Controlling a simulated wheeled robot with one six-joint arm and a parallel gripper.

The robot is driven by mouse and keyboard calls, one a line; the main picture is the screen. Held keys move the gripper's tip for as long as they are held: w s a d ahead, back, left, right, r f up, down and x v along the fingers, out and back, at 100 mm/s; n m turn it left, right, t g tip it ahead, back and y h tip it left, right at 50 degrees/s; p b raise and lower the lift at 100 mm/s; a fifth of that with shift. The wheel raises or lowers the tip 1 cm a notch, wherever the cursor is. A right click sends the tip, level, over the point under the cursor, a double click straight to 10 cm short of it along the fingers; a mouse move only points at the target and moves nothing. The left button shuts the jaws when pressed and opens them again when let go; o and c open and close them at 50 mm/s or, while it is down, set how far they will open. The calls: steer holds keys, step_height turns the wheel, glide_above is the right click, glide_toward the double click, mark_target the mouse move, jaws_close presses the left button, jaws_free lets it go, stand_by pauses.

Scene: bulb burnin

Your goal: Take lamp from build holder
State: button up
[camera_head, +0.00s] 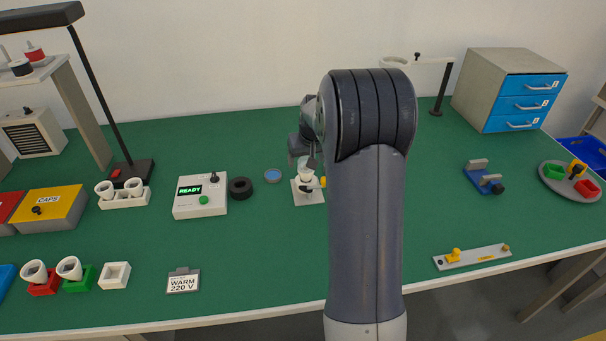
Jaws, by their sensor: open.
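A small white holder (307,197) stands near the middle of the green table, with a yellow part on its right side. A pale lamp (305,166) appears upright in it, partly hidden by my gripper. My gripper (308,160) is open, over and around the top of the lamp. My arm covers the area to the right of the holder. Whether the fingers touch the lamp cannot be told.
Left of the holder are a blue round dish (272,175), a black ring (240,187) and a box reading READY (200,205). A WARM 220 V card (183,282) lies in front. A blue drawer cabinet (480,85) stands back right. The front middle is clear.

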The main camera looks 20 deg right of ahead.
steer(key=shift+p+x, duration=0.45)
steer(key=shift+x, duration=2.8)
steer(key=shift+s+d, duration=0.1)
steer(key=shift+d, duration=0.1)
steer(key=shift+c, duration=0.3)
steer(key=c, duration=1)
steer(key=shift+o, duration=0.2)
step_height(320, 180, up, 10)
steer(key=shift+r, duration=0.1)
steer(key=shift+r+p, duration=1.5)
steer(key=shift+r, duration=0.7)
